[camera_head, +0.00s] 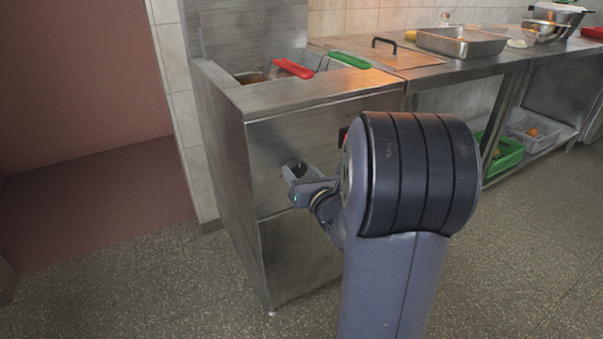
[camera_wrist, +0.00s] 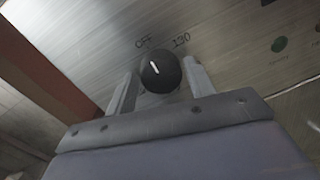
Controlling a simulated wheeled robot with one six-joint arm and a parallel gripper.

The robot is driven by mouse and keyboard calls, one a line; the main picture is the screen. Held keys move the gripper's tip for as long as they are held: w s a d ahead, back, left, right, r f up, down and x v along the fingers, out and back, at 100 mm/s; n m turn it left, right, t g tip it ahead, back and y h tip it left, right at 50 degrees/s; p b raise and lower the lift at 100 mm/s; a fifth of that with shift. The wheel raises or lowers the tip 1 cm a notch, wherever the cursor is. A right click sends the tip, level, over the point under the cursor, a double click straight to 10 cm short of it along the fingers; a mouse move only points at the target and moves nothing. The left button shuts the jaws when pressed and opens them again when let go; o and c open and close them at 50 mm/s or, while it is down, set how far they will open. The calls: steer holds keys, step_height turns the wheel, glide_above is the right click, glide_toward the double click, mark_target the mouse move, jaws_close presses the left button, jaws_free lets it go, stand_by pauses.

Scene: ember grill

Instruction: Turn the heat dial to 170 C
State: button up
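The heat dial (camera_wrist: 161,73) is a round black knob on the steel front panel, seen in the wrist view. Its white mark points up and left, toward the printed "OFF"; "130" is printed to the right of that. No 170 label can be seen. My gripper (camera_wrist: 159,78) is open, with one finger on each side of the dial. A narrow gap shows on the left, and the right finger is very close to the knob; I cannot tell if it touches. In the head view, my gripper (camera_head: 294,184) is at the fryer front (camera_head: 290,150), at a dark knob.
The fryer holds baskets with a red handle (camera_head: 293,68) and a green handle (camera_head: 349,60). A steel counter (camera_head: 450,65) with a metal tray (camera_head: 462,41) runs right. The floor in front is clear.

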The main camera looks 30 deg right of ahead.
steer(key=c, duration=0.6)
steer(key=shift+c, duration=0.2)
